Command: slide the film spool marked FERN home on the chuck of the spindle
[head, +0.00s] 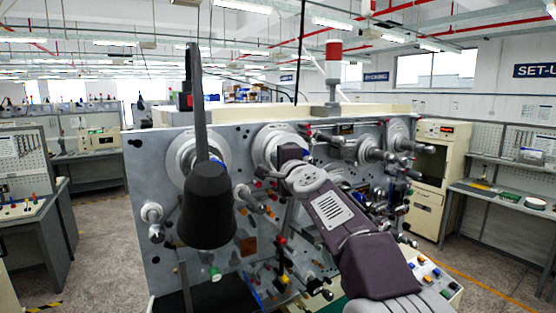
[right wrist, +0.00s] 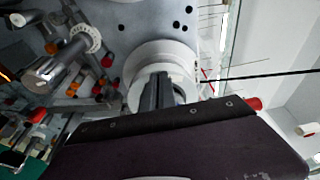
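A white spool-like roll (head: 278,145) sits at the upper middle of the grey machine panel. In the right wrist view a white roll (right wrist: 160,62) lies right beyond my fingers. I cannot read FERN on any roll. My right gripper (head: 291,158) is in front of the roll, and its dark fingers (right wrist: 164,92) point at the roll's face, close together. Whether they are shut on its core is hidden. The chuck behind the roll is hidden too. Another white disc (head: 186,158) is on the panel's left. My left gripper is not in view.
A black lamp (head: 207,205) hangs in front of the panel's left part, left of my right arm. Several metal rollers and knobs (head: 370,150) stick out at the right. A red-topped beacon (head: 333,60) stands on top. Benches flank the machine.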

